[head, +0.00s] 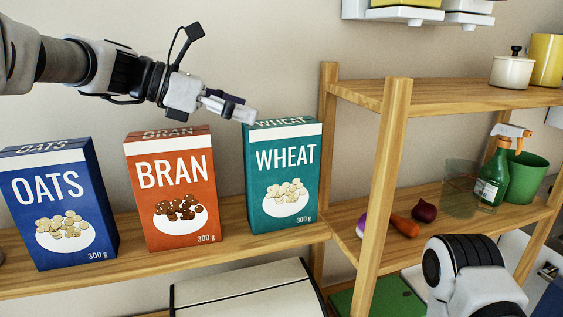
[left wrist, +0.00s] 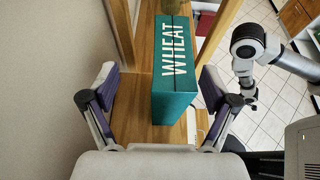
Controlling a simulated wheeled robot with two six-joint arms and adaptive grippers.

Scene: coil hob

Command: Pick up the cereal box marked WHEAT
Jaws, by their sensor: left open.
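The teal cereal box marked WHEAT (head: 284,176) stands upright on the wooden shelf, at the right end of a row of boxes. It also shows in the left wrist view (left wrist: 174,92), between the lines of the two fingers and beyond them. My left gripper (head: 232,106) is open and empty, at the upper left of this box in the head view. Its two spread fingers (left wrist: 160,74) show in the left wrist view, with gaps to both sides of the box. I see no grip on it. My right gripper does not show clearly in either view.
An orange BRAN box (head: 172,188) and a blue OATS box (head: 60,205) stand to the left. A wooden rack post (head: 327,130) rises close to the right of WHEAT. A spray bottle (head: 493,178), a carrot (head: 404,226) and an onion (head: 424,210) are on the rack.

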